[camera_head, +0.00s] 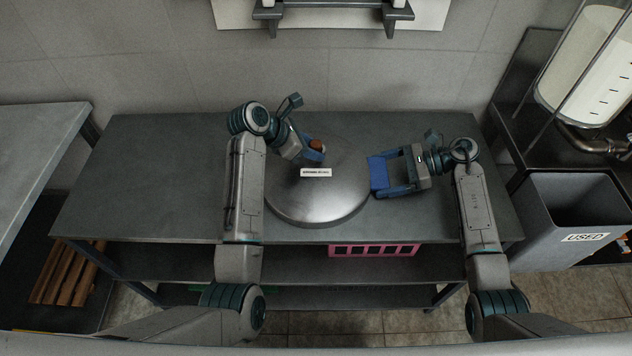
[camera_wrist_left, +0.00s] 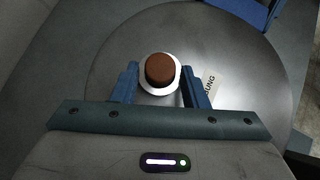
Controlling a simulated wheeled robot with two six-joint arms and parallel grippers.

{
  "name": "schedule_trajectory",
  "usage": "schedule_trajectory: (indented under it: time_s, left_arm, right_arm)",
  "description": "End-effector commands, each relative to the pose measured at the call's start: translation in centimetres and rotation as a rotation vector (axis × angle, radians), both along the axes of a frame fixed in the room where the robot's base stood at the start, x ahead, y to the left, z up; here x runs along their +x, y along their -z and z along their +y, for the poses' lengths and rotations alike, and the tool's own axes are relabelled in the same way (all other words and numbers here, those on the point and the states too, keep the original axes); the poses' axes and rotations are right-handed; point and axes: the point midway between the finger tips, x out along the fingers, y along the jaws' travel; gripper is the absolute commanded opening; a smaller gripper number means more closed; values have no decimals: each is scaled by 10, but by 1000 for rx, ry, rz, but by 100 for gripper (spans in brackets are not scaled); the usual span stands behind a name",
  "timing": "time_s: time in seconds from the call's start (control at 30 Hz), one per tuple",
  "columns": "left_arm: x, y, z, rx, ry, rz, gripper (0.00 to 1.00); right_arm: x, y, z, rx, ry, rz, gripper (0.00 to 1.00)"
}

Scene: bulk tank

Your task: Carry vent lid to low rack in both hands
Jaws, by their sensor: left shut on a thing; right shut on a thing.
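The vent lid (camera_head: 310,198) is a large round grey metal disc with a white label, over the dark table (camera_head: 150,180); I cannot tell if it touches the top. My left gripper (camera_head: 316,151) is shut on the lid's brown knob (camera_head: 317,144). In the left wrist view the blue fingers stand on either side of the knob (camera_wrist_left: 160,69) and its pale collar. My right gripper (camera_head: 374,177) is shut on the lid's right rim, its blue fingers at the edge. A wooden slatted rack (camera_head: 65,272) stands low at the left; I cannot tell if it is the low rack.
A pink crate (camera_head: 374,250) sits on the shelf under the table. A grey bin marked USED (camera_head: 575,220) stands at the right, below a pale tank (camera_head: 590,70). A grey counter (camera_head: 35,150) is at the left. The table's left part is clear.

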Motion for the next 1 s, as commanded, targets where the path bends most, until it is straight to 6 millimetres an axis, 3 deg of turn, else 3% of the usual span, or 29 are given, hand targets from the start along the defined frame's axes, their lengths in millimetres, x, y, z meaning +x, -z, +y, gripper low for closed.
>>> schedule_trajectory:
  time_s: [0.03,0.1,0.13,0.43,0.8,1.0]
  left_arm:
    - [0,0,0,1,0,-1,46]
    - [0,0,0,0,-1,-1,60]
    - [0,0,0,0,-1,-1,62]
    - [-3,-10,9,0,-1,-3,62]
    - [-23,-63,59,4,-2,-4,62]
    - [-30,-81,75,1,-1,-3,62]
  right_arm:
    - [0,1,-1,-2,2,1,97]
    - [0,1,-1,-1,2,1,100]
    - [0,1,0,-1,2,1,100]
    - [0,0,0,0,0,0,100]
    - [0,0,0,0,0,0,100]
    - [0,0,0,0,0,0,100]
